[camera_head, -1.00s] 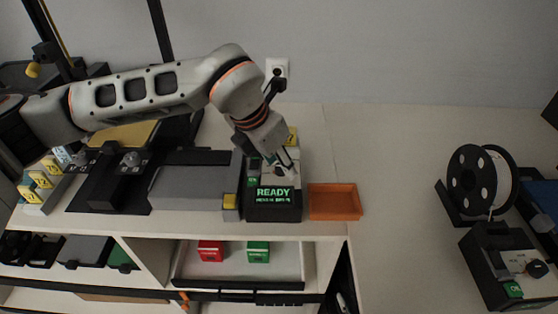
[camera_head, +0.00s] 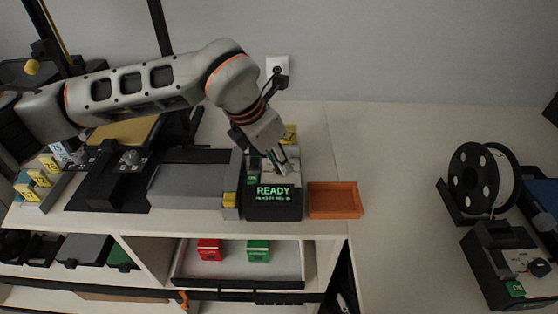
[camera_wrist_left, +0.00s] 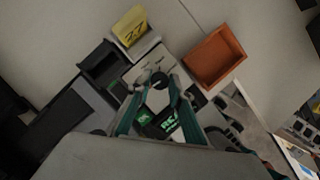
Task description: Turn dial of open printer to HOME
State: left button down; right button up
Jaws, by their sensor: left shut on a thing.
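The printer (camera_head: 272,212) stands near the front edge of the bench, its screen lit with green READY and a smaller line I cannot read. A small green-lit label or button sits beside the screen. My left gripper (camera_head: 281,170) reaches down onto the printer's top from behind. My right gripper is not in view.
An orange tray (camera_head: 334,200) stands just right of the printer. A yellow numbered tag (camera_wrist_left: 131,26) stands behind it. Grey equipment (camera_head: 190,185) is close on its left. A second device (camera_head: 500,265) with a dial and a spool (camera_head: 480,178) are far right.

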pick_arm(q)
jog(key=m+g, duration=0.1)
jog(key=m, duration=0.2)
jog(key=shift+w+h+b, duration=0.15)
jog(key=shift+h+b, duration=0.25)
jog(key=m+g, duration=0.1)
jog(key=m, duration=0.3)
jog(key=shift+w+g, duration=0.1)
jog(key=shift+g, duration=0.2)
jog(key=m, duration=0.2)
jog(key=m+g, duration=0.1)
jog(key=m, duration=0.1)
jog(key=shift+w+r+m+g, duration=0.15)
jog(key=shift+m+g, duration=0.15)
jog(key=m, duration=0.2)
jog(key=m+g+y+p, duration=0.1)
jog(key=m, duration=0.1)
jog(key=shift+m+g, duration=0.3)
jog(key=c, duration=1.8)
grip_release()
